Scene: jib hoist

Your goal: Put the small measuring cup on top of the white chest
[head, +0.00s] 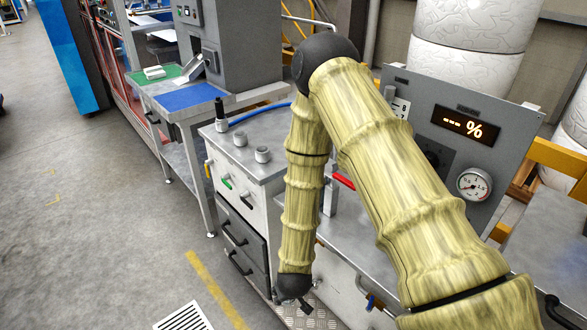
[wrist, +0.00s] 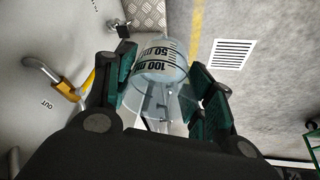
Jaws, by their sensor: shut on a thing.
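The small measuring cup (wrist: 160,72) is clear, with black 50 ml and 100 ml marks, in the wrist view. My gripper (wrist: 168,88) is shut on it, with dark green finger pads on both sides. In the head view my forearm hangs down in front of the bench, and the cup cannot be made out there. No separate white chest is plain to see. A cabinet with a white upper front (head: 227,182), a grey metal top and dark drawers stands left of my forearm. I cannot tell whether it is the chest.
A grey panel with a % display (head: 465,125) and a gauge stands at right. A yellow-handled pipe (wrist: 52,82) is near my gripper at left. A floor grate (head: 183,317) lies on open floor.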

